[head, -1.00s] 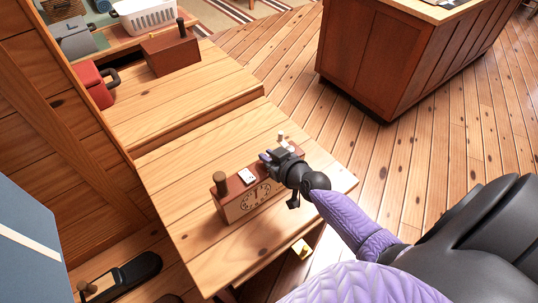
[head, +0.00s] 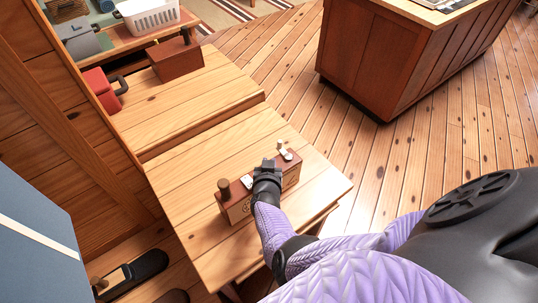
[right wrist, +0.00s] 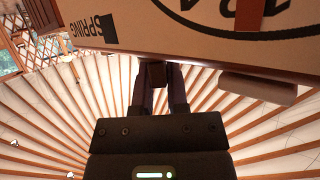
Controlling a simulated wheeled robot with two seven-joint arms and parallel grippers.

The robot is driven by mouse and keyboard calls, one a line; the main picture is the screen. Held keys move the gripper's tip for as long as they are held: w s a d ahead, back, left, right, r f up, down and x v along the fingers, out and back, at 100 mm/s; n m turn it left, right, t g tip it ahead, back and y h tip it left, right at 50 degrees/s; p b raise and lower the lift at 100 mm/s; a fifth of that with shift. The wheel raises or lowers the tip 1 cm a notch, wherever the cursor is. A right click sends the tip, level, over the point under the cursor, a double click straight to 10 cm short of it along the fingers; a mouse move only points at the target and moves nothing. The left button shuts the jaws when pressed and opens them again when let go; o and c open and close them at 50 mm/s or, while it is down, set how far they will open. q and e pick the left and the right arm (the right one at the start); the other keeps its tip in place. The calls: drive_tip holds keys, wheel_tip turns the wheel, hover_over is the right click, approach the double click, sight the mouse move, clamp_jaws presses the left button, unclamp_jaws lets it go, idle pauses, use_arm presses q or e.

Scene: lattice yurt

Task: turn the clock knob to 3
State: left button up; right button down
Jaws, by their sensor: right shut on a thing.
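The clock box (head: 238,207) is a reddish-brown block on the near wooden table in the head view. A brown peg (head: 224,186) stands on its left end, and small white pieces (head: 284,152) sit at its right end. My right gripper (head: 266,165) is at the middle of the box, and my arm hides most of the dial. In the right wrist view the box front (right wrist: 130,22) shows "SPRING" and part of a dial. The right gripper (right wrist: 157,82) is shut there on a small brown knob (right wrist: 157,72); the knob's setting cannot be read. My left gripper is not in view.
The near table (head: 195,235) has bare wood around the box. A second table (head: 190,105) behind it holds a dark box (head: 175,62) and a red container (head: 100,90). A brown counter (head: 400,65) stands at upper right, with open floor between.

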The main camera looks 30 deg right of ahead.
drive_tip(key=shift+m+g+h+b, duration=0.45)
drive_tip(key=shift+m+g+h, duration=0.35)
drive_tip(key=shift+m+h, duration=0.3)
drive_tip(key=shift+d, duration=0.1)
drive_tip(key=c, duration=0.6)
unclamp_jaws()
drive_tip(key=shift+r, duration=0.1)
